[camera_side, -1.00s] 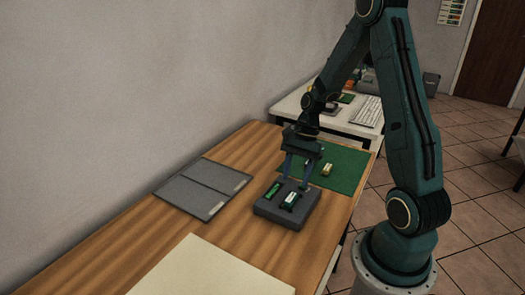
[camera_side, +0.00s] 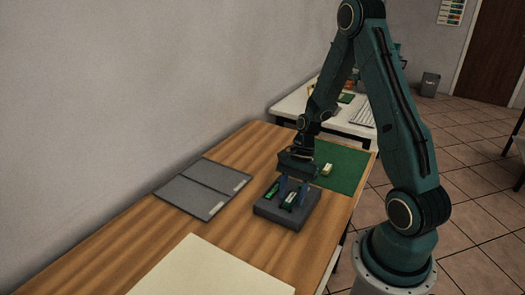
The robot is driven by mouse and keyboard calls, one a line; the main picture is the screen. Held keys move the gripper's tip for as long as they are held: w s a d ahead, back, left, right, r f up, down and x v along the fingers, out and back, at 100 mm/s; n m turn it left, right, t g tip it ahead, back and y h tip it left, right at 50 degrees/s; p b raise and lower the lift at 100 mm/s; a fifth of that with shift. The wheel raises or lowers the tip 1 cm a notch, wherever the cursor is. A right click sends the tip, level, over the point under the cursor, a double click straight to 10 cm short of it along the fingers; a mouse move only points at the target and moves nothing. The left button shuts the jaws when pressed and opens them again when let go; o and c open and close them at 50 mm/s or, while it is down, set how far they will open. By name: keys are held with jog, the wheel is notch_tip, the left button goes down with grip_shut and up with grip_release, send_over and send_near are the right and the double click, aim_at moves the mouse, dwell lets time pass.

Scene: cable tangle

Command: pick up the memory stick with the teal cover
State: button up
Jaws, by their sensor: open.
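A dark grey block (camera_side: 275,215) on the wooden table holds two small sticks. One stick, green (camera_side: 272,190), lies at the left of the block. The other, green and white (camera_side: 289,201), lies nearer its middle. A third, pale stick (camera_side: 327,169) lies on the green mat behind. I cannot tell for sure which stick has the teal cover. My gripper (camera_side: 293,194) is open and points down over the block, its blue fingers either side of the middle stick and partly hiding it. I cannot tell whether they touch it.
The green mat (camera_side: 345,170) lies behind the block. Grey flat panels (camera_side: 200,190) lie to the left and a cream sheet (camera_side: 210,272) in front. A white table (camera_side: 290,103) with a keyboard stands behind. Bare wood lies between the panels and the block.

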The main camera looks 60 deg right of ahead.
aim_at(292, 196)
dwell(0.4)
grip_shut()
jog(key=shift+r, duration=0.1)
notch_tip(292, 196, up, 20)
dwell(1.0)
dwell(0.4)
